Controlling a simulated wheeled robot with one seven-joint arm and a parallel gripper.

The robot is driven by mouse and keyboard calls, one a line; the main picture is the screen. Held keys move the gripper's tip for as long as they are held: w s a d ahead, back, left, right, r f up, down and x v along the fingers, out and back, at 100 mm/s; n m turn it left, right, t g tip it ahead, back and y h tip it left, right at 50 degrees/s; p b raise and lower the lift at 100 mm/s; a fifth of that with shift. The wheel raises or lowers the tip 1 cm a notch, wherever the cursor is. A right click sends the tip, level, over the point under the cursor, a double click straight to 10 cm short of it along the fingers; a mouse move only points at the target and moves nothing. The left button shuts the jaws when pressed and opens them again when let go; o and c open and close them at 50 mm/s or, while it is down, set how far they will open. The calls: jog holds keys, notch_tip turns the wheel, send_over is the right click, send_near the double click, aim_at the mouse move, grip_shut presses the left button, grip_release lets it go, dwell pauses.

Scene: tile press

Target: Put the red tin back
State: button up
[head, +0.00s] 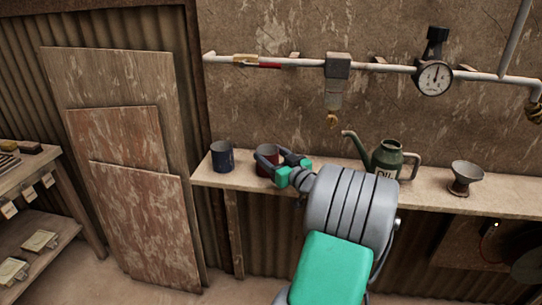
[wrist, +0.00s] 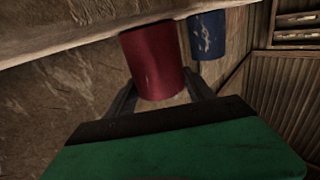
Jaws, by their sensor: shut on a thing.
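The red tin (head: 264,168) is at the left part of the wall shelf (head: 330,187), beside the blue tin. My gripper (head: 279,156) is around it, its fingers on either side, and is shut on it. In the wrist view the red tin (wrist: 154,62) sits between the two fingers (wrist: 160,92). The picture there is turned over, so the shelf shows along the top. Part of the red tin is hidden by my gripper in the head view. I cannot tell whether its base touches the shelf.
A dark blue tin (head: 222,156) stands just left of the red tin; it also shows in the wrist view (wrist: 207,36). A pipe with a gauge (head: 434,77) runs above. Boards (head: 137,220) lean at left.

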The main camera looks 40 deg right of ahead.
jog(key=o, duration=1.6)
jog(key=s, duration=0.4)
jog(key=s+a, duration=0.1)
jog(key=s, duration=0.7)
jog(key=shift+a+b, duration=0.3)
jog(key=shift+b, duration=0.05)
jog(key=shift+r, duration=0.1)
